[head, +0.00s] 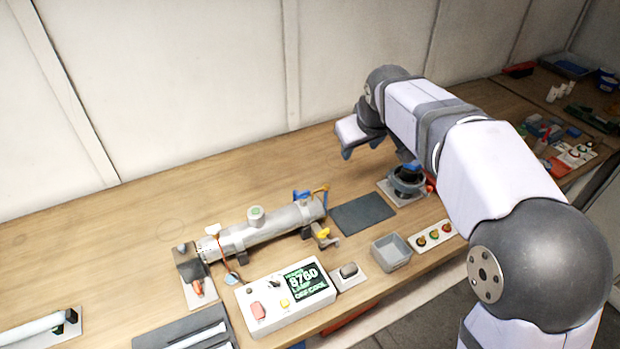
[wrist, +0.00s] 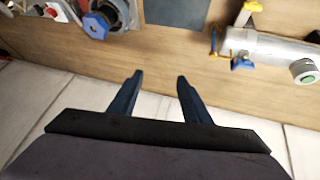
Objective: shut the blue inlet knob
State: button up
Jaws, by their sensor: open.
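A blue knob (head: 410,169) sits on a round dark device on a light plate, right of the grey mat. In the wrist view the blue knob (wrist: 95,25) shows lobed edges, at the upper left. A smaller blue handle (head: 301,196) is on the right end of the metal cylinder (head: 262,229); this handle also shows in the wrist view (wrist: 242,62). I cannot tell from markings which blue part is the inlet. My gripper (head: 361,152) is open and empty above the back of the table, apart from both. Its fingers (wrist: 159,78) point toward the table.
The grey mat (head: 362,213) lies between cylinder and round device. A yellow handle (head: 323,233) and an orange lever (head: 320,190) are near the cylinder's right end. In front are a control box (head: 286,298), a grey bin (head: 391,251) and a button panel (head: 434,235). The wall is close behind.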

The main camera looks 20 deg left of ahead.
aim_at(304, 192)
jog(key=s+a+g+y, duration=0.1)
jog(key=s+a+g, duration=0.2)
jog(key=s+a, duration=0.7)
jog(key=shift+n, duration=0.4)
jog(key=shift+w+d+f+p, duration=0.15)
jog(key=shift+f+p, duration=0.5)
jog(key=shift+f, duration=1.15)
jog(key=shift+w+f+p, duration=0.15)
jog(key=shift+f+p, duration=0.45)
jog(key=shift+f, duration=1.15)
jog(key=c, duration=1)
